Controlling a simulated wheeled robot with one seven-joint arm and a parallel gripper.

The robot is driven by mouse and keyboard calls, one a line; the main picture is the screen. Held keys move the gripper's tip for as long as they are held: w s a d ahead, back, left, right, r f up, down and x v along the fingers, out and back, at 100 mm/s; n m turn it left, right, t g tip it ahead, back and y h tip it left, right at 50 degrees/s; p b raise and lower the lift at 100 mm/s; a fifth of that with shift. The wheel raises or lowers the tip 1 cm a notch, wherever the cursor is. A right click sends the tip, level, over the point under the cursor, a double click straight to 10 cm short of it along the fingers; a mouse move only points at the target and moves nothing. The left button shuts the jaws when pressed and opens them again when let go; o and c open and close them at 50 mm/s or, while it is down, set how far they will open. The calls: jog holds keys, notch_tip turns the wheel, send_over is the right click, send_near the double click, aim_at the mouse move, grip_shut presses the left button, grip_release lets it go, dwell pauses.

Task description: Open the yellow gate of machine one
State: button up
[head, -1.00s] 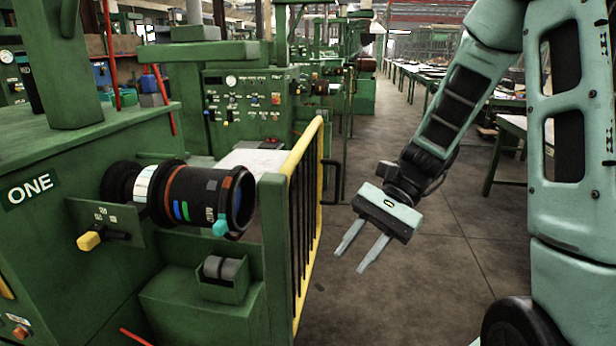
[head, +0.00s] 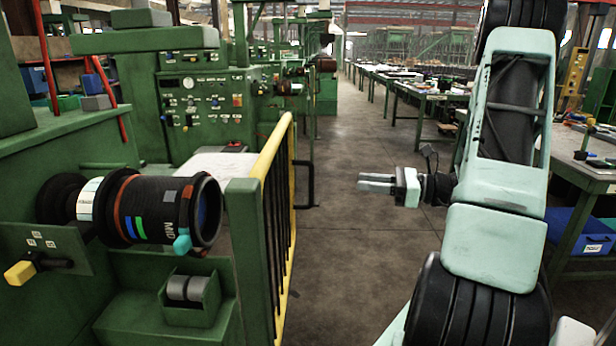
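The yellow gate (head: 267,165) with black bars stands upright along the aisle side of machine one, in the middle left of the head view. A black handle (head: 311,184) juts from the aisle side near its far end. Machine one (head: 90,140) is the green machine at the left; its ONE sign is out of view. My gripper (head: 362,183) is in the aisle, right of the handle and apart from it. Its fingers point left toward the gate, seen nearly edge-on, parted with nothing between them.
Banded dark cylinders (head: 150,207) and a yellow-tipped lever (head: 20,272) are on the machine's near side. The aisle floor (head: 345,260) is clear between gate and arm. Work benches (head: 430,97) line the right, with a blue bin (head: 580,232) under the nearest.

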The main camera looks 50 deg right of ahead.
jog(key=p, duration=0.1)
send_over(311, 202)
jog(key=shift+w+d, duration=0.2)
jog(key=shift+w, duration=0.05)
grip_shut()
